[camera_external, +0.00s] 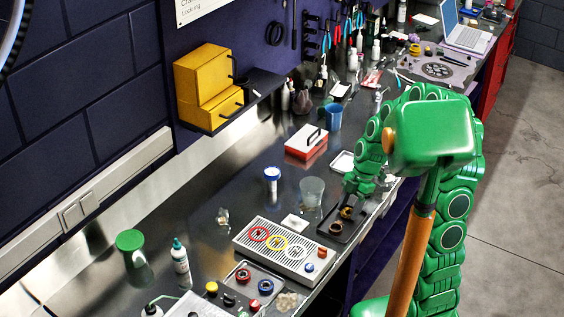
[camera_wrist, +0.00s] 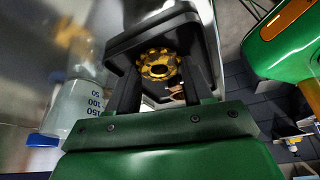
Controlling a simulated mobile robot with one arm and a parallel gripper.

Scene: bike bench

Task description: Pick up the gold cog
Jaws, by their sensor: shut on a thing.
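The gold cog (camera_wrist: 160,66) is a toothed ring with a dark centre, between the two black fingers of my gripper (camera_wrist: 160,82) in the wrist view. My gripper is shut on it. A dark tray (camera_wrist: 125,48) lies behind the cog. In the external view my green gripper (camera_external: 354,193) reaches down over the black tray (camera_external: 328,236) at the bench's front edge, and the gold cog (camera_external: 347,212) shows just under it. A small brownish thing (camera_external: 335,228) lies in the tray in front of the cog. I cannot tell whether the cog touches the tray.
A clear beaker (camera_external: 312,190) stands close left of the tray; its marks show in the wrist view (camera_wrist: 82,108). A slatted tray with coloured rings (camera_external: 276,263) lies nearer. A red and white box (camera_external: 306,144) and blue cup (camera_external: 333,117) stand farther back.

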